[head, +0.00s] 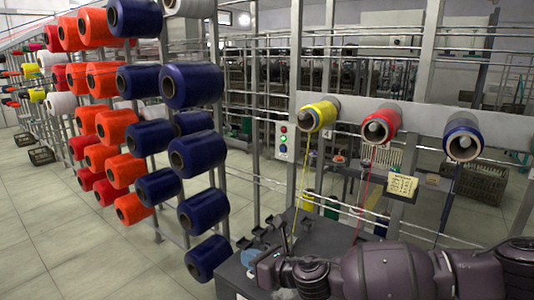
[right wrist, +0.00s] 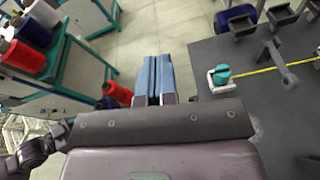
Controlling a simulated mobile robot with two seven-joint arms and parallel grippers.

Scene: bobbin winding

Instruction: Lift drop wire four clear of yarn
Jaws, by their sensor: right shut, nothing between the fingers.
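My right gripper (right wrist: 154,72) is shut and empty, its two blue-grey fingers side by side over the floor, left of a dark machine top (right wrist: 245,110). In the head view my right arm reaches in from the lower right over that top. A yellow yarn (head: 301,185) hangs from a yellow bobbin (head: 319,115); a red yarn (head: 362,195) hangs from a red bobbin (head: 381,124). In the wrist view the yellow yarn (right wrist: 268,69) crosses the top from a small teal-and-white part (right wrist: 220,75). I cannot make out drop wire four. My left gripper is not in view.
A creel of orange and navy bobbins (head: 192,85) stands at the left. A navy bobbin (head: 463,136) hangs at the right above a crate (head: 475,185). Dark brackets (right wrist: 284,65) rise from the machine top. Tiled floor at the left front is clear.

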